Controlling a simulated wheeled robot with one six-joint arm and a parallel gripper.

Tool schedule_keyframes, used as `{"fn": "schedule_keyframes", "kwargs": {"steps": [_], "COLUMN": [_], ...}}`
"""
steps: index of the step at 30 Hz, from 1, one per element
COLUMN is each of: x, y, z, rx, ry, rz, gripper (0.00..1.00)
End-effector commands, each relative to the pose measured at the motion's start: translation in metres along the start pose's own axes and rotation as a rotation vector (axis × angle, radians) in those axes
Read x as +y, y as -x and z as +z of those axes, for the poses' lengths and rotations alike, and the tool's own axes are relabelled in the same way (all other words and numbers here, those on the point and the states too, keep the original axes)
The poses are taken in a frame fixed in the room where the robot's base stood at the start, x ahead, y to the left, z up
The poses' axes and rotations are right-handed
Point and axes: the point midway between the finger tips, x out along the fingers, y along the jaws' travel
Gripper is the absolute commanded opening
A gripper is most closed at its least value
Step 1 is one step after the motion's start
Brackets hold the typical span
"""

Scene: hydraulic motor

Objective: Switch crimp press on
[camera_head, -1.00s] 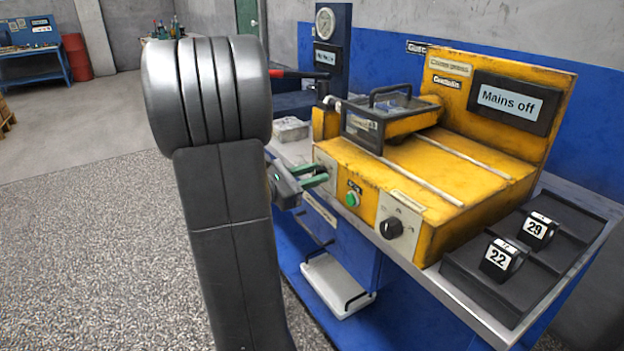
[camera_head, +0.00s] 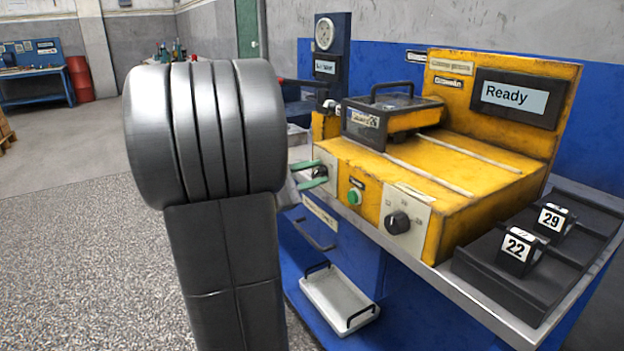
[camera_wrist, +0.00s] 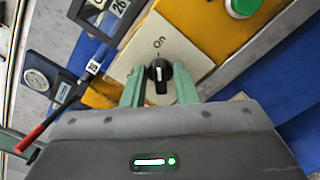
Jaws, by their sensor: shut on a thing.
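The yellow crimp press (camera_head: 470,185) stands on the bench, and its display (camera_head: 515,97) reads "Ready". My gripper (camera_head: 318,174) is at the left of the press's front, partly hidden behind my arm. In the wrist view, the green fingers of my gripper (camera_wrist: 159,92) are closed on the sides of a black rotary switch (camera_wrist: 159,72). The switch sits on a pale plate marked "On", and its white line points toward that word. A green button (camera_head: 355,197) is to the right of the switch.
A black selector knob (camera_head: 398,222) is right of the button. Black blocks marked 22 (camera_head: 517,250) and 29 (camera_head: 553,218) sit in a dark holder at the right. A red lever (camera_wrist: 45,127) shows in the wrist view. A white tray (camera_head: 335,300) is low under the bench.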

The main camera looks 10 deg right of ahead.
Motion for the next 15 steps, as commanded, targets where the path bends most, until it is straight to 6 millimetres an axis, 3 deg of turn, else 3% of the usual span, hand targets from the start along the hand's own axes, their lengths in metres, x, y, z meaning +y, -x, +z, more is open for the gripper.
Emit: {"fn": "schedule_keyframes", "kwargs": {"steps": [11, 12, 15], "x": [-0.0005, -0.0005, -0.0005], "y": [0.0000, 0.0000, 0.0000], "z": [-0.0002, -0.0002, -0.0002], "rx": [0.001, 0.001, 0.001], "ry": [-0.004, -0.004, -0.004], "rz": [-0.001, -0.001, -0.001], "gripper": [0.04, 0.30, 0.34]}}
